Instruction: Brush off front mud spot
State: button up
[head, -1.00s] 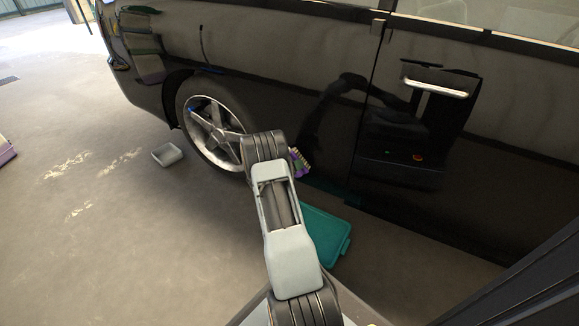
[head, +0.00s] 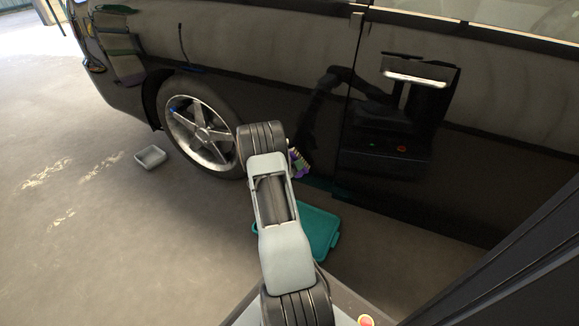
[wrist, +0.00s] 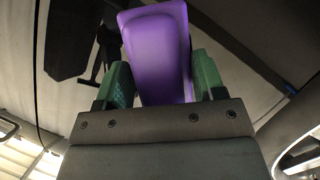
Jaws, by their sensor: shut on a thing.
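A black car (head: 270,60) fills the upper part of the head view, with a spoked wheel (head: 201,134) at left and a door with a bright handle (head: 416,79). My gripper (wrist: 162,82) has green fingers on either side of a purple brush handle in the wrist view. I cannot make out a mud spot, nor whether the bristles touch the car.
A teal flat item (head: 318,232), perhaps a lid or tray, lies on the floor below the car's side. A small grey tray (head: 150,156) lies on the floor left of the wheel. The concrete floor (head: 90,240) at left is mostly clear.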

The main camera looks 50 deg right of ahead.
aim_at(301, 171)
jog(key=shift+s+d+r, duration=0.15)
jog(key=shift+s+d, duration=0.2)
jog(key=shift+s, duration=0.6)
jog(key=shift+s+d, duration=0.15)
jog(key=shift+s, duration=0.65)
jog(key=shift+w, duration=0.15)
jog(key=shift+w+a, duration=0.2)
jog(key=shift+w, duration=0.9)
jog(key=shift+w+a, duration=0.15)
jog(key=shift+w, duration=0.95)
jog(key=w+a, duration=0.2)
jog(key=w, duration=0.4)
jog(key=shift+a, duration=0.1)
jog(key=shift+s+a+f, duration=0.1)
jog(key=shift+s+a, duration=0.15)
jog(key=shift+a, duration=0.7)
jog(key=shift+s+a+f, duration=0.15)
jog(key=shift+s+a, duration=0.05)
jog(key=shift+a, duration=0.75)
jog(key=shift+s+a+f, duration=0.1)
jog(key=shift+s+a, duration=0.15)
jog(key=shift+a, duration=0.7)
